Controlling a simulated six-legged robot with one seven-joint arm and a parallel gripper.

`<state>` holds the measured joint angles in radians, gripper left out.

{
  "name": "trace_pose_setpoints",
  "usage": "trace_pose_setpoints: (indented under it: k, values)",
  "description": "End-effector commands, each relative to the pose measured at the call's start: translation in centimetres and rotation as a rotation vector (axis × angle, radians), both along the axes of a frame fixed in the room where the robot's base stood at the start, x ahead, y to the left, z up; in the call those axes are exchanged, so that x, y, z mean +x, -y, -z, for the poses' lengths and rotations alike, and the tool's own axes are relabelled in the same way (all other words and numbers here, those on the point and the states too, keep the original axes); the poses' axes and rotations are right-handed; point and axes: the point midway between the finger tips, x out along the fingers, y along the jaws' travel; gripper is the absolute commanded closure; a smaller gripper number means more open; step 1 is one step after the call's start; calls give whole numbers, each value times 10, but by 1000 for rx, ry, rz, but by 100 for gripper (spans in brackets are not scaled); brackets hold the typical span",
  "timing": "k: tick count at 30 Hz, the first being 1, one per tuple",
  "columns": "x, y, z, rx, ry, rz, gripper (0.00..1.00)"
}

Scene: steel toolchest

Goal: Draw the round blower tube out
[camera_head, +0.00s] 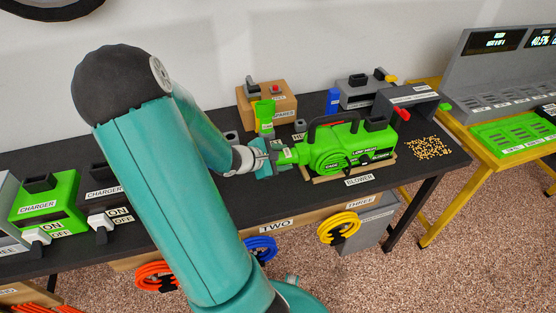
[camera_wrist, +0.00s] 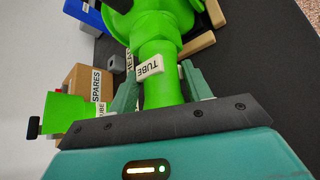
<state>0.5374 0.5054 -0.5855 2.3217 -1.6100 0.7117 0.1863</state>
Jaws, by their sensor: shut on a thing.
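The green blower (camera_head: 350,147) rests on a wooden cradle on the dark bench, above a BLOWER label. Its round green tube (camera_head: 287,156) sticks out to the left from the blower body. In the wrist view the tube (camera_wrist: 162,90) carries a white TUBE tag and runs up into the blower (camera_wrist: 165,22). My gripper (camera_head: 268,157) is shut on the tube, with one teal finger on each side of it. The tube's near end is hidden behind the gripper body. The tube looks in line with the blower and joined to it.
A SPARES box (camera_head: 268,104) stands behind, with another green tube piece (camera_head: 265,114) in front of it. A blue block (camera_head: 332,100) and grey boxes stand at the back. Chargers (camera_head: 45,202) stand left. Pellets (camera_head: 428,148) lie right.

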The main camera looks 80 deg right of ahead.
Motion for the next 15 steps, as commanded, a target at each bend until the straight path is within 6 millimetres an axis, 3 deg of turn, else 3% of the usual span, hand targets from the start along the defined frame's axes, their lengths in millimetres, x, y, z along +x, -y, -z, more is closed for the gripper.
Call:
trace_pose_setpoints:
  k: [1, 15]
  values:
    - [-12, 0, 1, 3, -10, 22, 78]
    - [-6, -4, 2, 5, -9, 22, 79]
